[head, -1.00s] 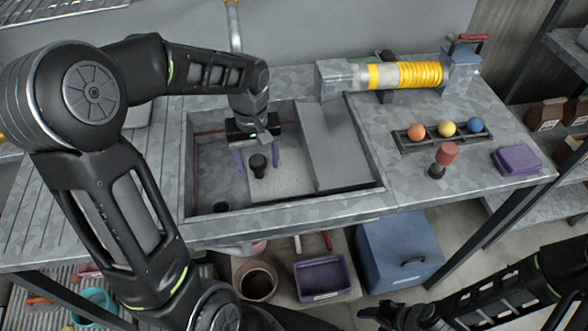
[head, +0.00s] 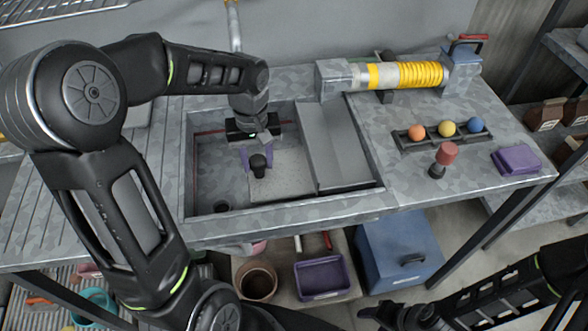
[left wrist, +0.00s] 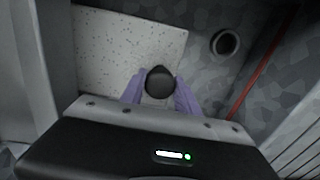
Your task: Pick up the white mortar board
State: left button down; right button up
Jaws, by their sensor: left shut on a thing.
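The white mortar board (head: 290,178) is a flat, speckled pale board with a black round knob (head: 258,166) on it. It lies in the grey sink basin (head: 225,165), and it fills the upper left of the left wrist view (left wrist: 115,40). My left gripper (head: 257,160) reaches down into the basin, with its purple fingers on either side of the knob. In the left wrist view the gripper (left wrist: 159,90) is shut on the knob (left wrist: 160,80). The board looks flat; I cannot tell whether it is clear of the basin floor.
A grey slanted panel (head: 335,145) stands right of the board. A drain hole (head: 222,206) is at the basin's front left. On the counter are a yellow hose machine (head: 405,75), a rack of coloured balls (head: 446,128), a red-topped stamp (head: 446,153) and a purple block (head: 516,159).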

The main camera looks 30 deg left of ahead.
pick_arm(q)
jog(key=shift+r, duration=0.1)
dwell(0.6)
jog(key=shift+a+r, duration=0.1)
jog(key=shift+r, duration=0.45)
jog(key=a, duration=0.4)
jog(key=s+a+b, duration=0.1)
jog(key=a, duration=0.3)
jog(key=s+a, duration=0.1)
jog(key=a, duration=0.3)
jog(key=shift+s+a, duration=0.1)
notch_tip(320, 180, up, 14)
jog(key=shift+a+p, duration=0.15)
jog(key=shift+p, duration=0.15)
